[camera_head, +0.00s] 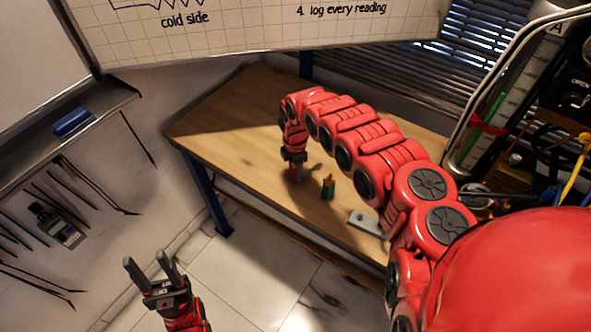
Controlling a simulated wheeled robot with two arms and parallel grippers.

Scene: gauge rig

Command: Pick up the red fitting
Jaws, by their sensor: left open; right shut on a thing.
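My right gripper (294,168) points down at the wooden table and is shut on the red fitting (297,174). Only a small part of the fitting shows between and below the fingers. I cannot tell whether it still touches the table. My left gripper (150,265) is open and empty, low at the left over the floor, with its fingers pointing up in the picture, well away from the table.
A green fitting with an orange top (328,188) stands just right of my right gripper on the table (230,125). A grey flat part (366,223) lies near the front edge. A rig with tubes and cables (492,120) stands at the right. The table's left side is clear.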

